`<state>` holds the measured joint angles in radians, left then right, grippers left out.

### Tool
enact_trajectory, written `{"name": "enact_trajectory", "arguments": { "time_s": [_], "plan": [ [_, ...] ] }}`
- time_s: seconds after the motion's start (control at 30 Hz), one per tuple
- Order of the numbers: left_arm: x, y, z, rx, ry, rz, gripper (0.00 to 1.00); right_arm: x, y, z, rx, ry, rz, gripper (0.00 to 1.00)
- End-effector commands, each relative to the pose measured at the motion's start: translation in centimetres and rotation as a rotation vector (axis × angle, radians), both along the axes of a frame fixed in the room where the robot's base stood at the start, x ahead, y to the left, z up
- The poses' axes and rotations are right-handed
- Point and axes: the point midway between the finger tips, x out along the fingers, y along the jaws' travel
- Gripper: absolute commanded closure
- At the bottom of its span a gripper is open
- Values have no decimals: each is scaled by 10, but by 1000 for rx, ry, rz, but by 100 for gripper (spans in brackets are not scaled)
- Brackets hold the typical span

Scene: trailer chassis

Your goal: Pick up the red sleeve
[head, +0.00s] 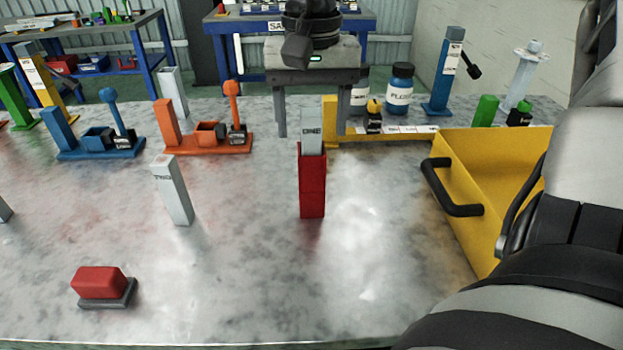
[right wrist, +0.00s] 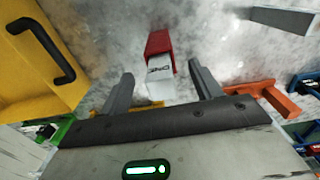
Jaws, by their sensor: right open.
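The red sleeve (head: 312,186) stands upright on the metal table, around the lower part of a grey post labelled ONE (head: 312,133) whose top sticks out above it. My right gripper (head: 309,132) is above and around the post in the head view, fingers pointing down and spread apart. In the right wrist view the red sleeve (right wrist: 158,44) and the labelled post (right wrist: 157,80) show between the two open fingers (right wrist: 160,80), apart from both. My left gripper is in neither view.
A grey post labelled TWO (head: 173,190) stands to the left. A red block on a grey base (head: 100,284) lies at front left. A yellow bin with a black handle (head: 485,185) is on the right. Orange (head: 208,143) and blue (head: 100,148) lever stands are behind.

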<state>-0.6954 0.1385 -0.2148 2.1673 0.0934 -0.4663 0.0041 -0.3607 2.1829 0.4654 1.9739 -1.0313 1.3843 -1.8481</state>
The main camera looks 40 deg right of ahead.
Motion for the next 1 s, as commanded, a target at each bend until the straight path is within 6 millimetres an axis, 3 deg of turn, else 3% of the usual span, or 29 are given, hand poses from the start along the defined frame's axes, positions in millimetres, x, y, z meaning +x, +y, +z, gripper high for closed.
{"name": "enact_trajectory", "arguments": {
  "time_s": [0.3,0.57,0.6,0.8,0.83,1.0],
  "plan": [
    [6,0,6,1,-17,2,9,3,-3,-44,1,3,0,36],
    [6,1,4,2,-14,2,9,3,-3,-47,0,0,-1,36],
    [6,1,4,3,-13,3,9,3,-3,-47,0,0,-1,39],
    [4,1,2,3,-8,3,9,3,-3,-47,1,1,-1,95],
    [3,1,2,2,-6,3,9,3,-3,-47,0,0,-1,100],
    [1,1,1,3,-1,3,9,3,-3,-46,0,-1,0,100]
  ]
}}
